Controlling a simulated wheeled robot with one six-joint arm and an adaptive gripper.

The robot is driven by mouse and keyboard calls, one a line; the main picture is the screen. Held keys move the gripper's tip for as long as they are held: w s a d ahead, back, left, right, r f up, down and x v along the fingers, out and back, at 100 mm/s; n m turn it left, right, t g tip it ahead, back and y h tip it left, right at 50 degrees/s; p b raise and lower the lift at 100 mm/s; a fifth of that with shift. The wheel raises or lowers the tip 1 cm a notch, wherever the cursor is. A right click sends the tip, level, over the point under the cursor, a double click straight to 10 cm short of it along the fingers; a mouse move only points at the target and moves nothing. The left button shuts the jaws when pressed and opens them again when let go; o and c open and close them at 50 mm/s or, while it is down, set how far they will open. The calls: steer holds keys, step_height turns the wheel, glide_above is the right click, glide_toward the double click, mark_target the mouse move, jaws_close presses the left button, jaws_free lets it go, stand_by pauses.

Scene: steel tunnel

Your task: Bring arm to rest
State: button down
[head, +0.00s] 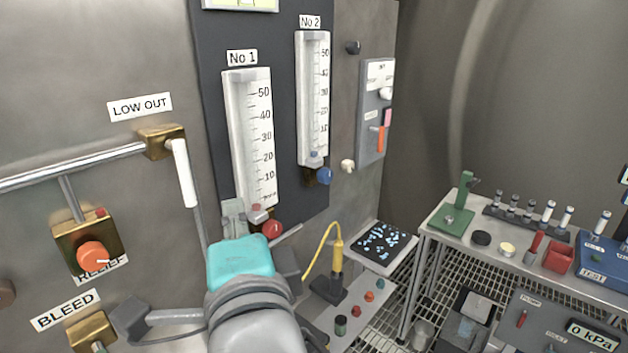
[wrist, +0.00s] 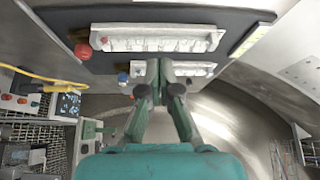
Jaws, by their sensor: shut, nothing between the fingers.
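My gripper (head: 234,207) points at the dark flowmeter panel, its teal body (head: 240,262) low in the middle of the head view. Its fingers are together and empty, just left of the foot of the No 1 flowmeter (head: 250,135) in that view. In the wrist view the closed fingertips (wrist: 159,66) lie over the No 2 flowmeter (wrist: 196,68), which they partly hide. Whether they touch anything is not clear.
A red knob (head: 272,229) and a blue knob (head: 325,176) stick out under the flowmeters. At left are a pipe with a white-handled lever (head: 184,172) and an orange relief knob (head: 93,255). A yellow-cabled tool (head: 337,255) stands right of my arm, before a crowded bench (head: 430,233).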

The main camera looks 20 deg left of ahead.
steer(key=shift+f, duration=0.1)
steer(key=w+d+f+n+h, duration=0.2)
steer(key=d+f, duration=0.6)
steer(key=f, duration=0.5)
steer(key=w+d+f+n+h, duration=0.1)
steer(key=d+f+n+h, duration=0.15)
steer(key=d+f, duration=0.8)
steer(key=s+d+f+n+h, duration=0.1)
steer(key=s+d+f, duration=0.35)
steer(key=f, duration=0.25)
steer(key=s+d+f+n+h, duration=0.1)
steer(key=s+d+f+n, duration=0.15)
steer(key=d+f, duration=0.35)
steer(key=s+d+f+h, duration=0.1)
steer(key=s+d, duration=0.2)
steer(key=s, duration=0.5)
steer(key=s+d+f+n+h, duration=0.1)
steer(key=s+d+f+h, duration=0.1)
steer(key=s, duration=0.6)
steer(key=s+d+f+h, duration=0.1)
steer(key=s+d, duration=0.3)
steer(key=s, duration=0.4)
steer(key=shift+d+f+n, duration=0.35)
steer(key=shift+f+n, duration=0.05)
steer(key=shift+f, duration=0.25)
steer(key=shift+a+h, duration=0.15)
steer(key=shift+h, duration=0.1)
